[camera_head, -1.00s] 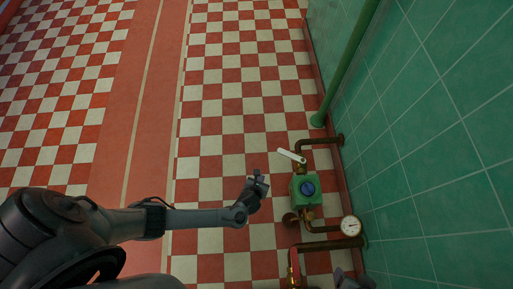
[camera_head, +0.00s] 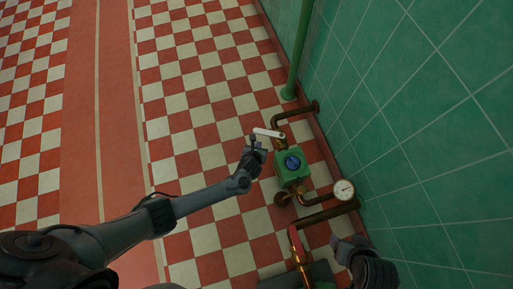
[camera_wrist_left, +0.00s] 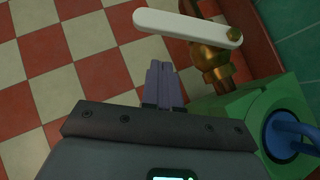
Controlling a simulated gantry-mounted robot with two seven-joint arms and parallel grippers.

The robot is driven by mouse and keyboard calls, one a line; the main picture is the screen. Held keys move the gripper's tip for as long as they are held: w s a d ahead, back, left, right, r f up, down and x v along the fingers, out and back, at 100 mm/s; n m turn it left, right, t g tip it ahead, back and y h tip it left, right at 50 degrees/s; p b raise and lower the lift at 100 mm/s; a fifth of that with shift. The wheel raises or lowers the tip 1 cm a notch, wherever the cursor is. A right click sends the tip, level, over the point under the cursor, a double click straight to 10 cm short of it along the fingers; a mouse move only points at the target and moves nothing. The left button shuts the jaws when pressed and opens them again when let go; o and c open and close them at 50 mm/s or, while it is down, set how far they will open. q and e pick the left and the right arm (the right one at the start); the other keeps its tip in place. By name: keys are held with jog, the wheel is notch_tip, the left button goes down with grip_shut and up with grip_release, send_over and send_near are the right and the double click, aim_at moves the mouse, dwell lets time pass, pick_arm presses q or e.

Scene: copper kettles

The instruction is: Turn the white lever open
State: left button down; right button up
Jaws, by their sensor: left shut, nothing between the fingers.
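The white lever (camera_head: 268,133) sits on a brass valve on the pipe by the green box, and points to the left in the head view. In the left wrist view the white lever (camera_wrist_left: 188,27) lies across the top, with its pivot on the brass valve (camera_wrist_left: 214,62) at its right end. My left gripper (camera_head: 257,143) is right by the lever's free end in the head view. In the wrist view its fingers (camera_wrist_left: 162,68) are shut together and empty, just below the lever, with a small gap showing. My right gripper (camera_head: 347,243) is at the lower right, partly seen.
A green box (camera_head: 292,178) with a blue knob (camera_head: 292,162) stands beside my left gripper. A round gauge (camera_head: 344,189), copper pipes (camera_head: 328,213) and a red handle (camera_head: 296,243) lie nearer. The tiled wall (camera_head: 400,100) bounds the right. The checkered floor at left is clear.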

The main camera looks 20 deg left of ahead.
aim_at(269, 133)
pick_arm(q)
jog(key=w+b, duration=0.2)
jog(key=w, duration=0.1)
jog(key=shift+w+a+r, duration=0.15)
jog(key=shift+w+a, duration=0.15)
jog(key=shift+a, duration=0.05)
jog(key=shift+a, duration=0.1)
